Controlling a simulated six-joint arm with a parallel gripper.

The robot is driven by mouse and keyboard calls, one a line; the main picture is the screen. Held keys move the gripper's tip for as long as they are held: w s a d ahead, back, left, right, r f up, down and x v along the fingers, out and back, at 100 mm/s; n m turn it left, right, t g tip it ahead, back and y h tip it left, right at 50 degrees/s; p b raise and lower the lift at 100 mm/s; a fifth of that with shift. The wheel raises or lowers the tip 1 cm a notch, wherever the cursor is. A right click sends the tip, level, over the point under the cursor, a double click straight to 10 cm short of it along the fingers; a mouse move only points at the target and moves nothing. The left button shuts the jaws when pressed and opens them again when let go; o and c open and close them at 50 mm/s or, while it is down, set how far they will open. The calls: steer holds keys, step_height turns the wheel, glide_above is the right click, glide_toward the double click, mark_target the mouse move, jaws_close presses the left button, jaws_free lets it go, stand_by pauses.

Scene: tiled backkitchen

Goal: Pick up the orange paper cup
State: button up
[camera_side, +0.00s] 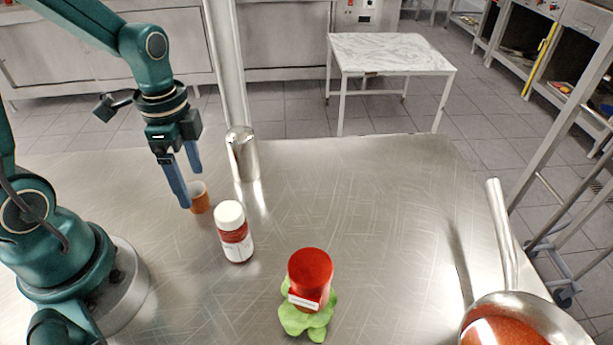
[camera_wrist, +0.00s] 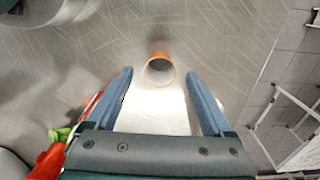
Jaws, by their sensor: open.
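The orange paper cup (camera_side: 199,198) stands upright on the metal table, toward the back left in the side view. In the wrist view the cup (camera_wrist: 160,70) shows its open rim, just ahead of and between the fingertips. My gripper (camera_side: 187,188) is open and empty, its two blue fingers pointing down close to the cup. In the side view one finger is just left of the cup and the other behind it. In the wrist view my gripper (camera_wrist: 159,78) has a finger on each side. I cannot tell whether either finger touches the cup.
A white-capped bottle (camera_side: 234,232) stands close in front of the cup. A metal cylinder (camera_side: 242,154) stands behind. A pan (camera_side: 513,322) is at the right. The table's middle (camera_side: 360,210) is clear.

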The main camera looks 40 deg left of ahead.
mark_target(195, 193)
steer(key=shift+f, duration=2.15)
jaws_close()
steer(key=shift+r, duration=0.1)
